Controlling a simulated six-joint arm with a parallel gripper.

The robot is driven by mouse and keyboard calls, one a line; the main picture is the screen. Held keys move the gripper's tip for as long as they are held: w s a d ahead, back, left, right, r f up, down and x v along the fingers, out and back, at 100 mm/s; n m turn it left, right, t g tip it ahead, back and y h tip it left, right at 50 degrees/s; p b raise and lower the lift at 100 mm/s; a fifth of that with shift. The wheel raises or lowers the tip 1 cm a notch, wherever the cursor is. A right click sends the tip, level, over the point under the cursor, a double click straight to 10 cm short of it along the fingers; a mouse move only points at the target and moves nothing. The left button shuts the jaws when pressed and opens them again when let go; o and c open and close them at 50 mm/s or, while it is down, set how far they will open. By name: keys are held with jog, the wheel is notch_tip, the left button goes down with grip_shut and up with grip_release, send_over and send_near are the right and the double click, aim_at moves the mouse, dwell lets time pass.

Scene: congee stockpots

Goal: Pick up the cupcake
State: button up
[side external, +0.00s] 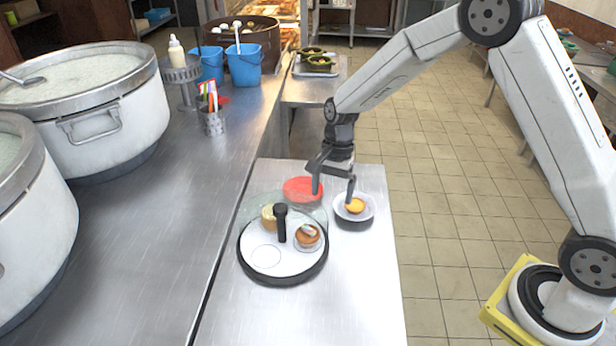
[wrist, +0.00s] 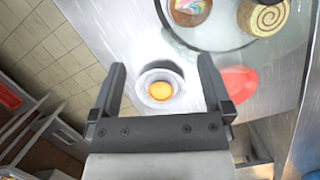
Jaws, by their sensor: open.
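A small round pastry with a pink, white and green top, which looks like the cupcake (side external: 308,238), sits on the right of a round white, dark-rimmed tray (side external: 262,268). It shows partly at the top of the wrist view (wrist: 190,8). A white bowl (side external: 340,214) holds a round yellow-orange item (side external: 355,205); both show between my fingers in the wrist view (wrist: 160,91). My gripper (side external: 333,191) is open and empty, pointing down above the bowl, behind and right of the tray. Whether the fingers touch the bowl is unclear.
A swirled roll (wrist: 263,16) shares the tray with an upright black knob (side external: 281,224); clear glass appears around them. A red dish (side external: 298,187) lies behind the tray. Large pots (side external: 110,125) stand on the left counter. The table's front is clear.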

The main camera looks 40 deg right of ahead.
aim_at(307, 230)
jog(key=w+a+f+m+g+y, duration=0.1)
jog(key=w+a+f+m, duration=0.1)
jog(key=w+f+m, duration=0.2)
jog(key=shift+w+a+f+m+g+y, duration=0.2)
jog(key=shift+w+m+g+y, duration=0.1)
jog(key=shift+m+y, duration=0.15)
jog(key=shift+f, duration=0.1)
jog(key=shift+x, duration=1.25)
jog(key=shift+s, duration=0.1)
jog(key=shift+x, duration=2.6)
jog(key=c, duration=1)
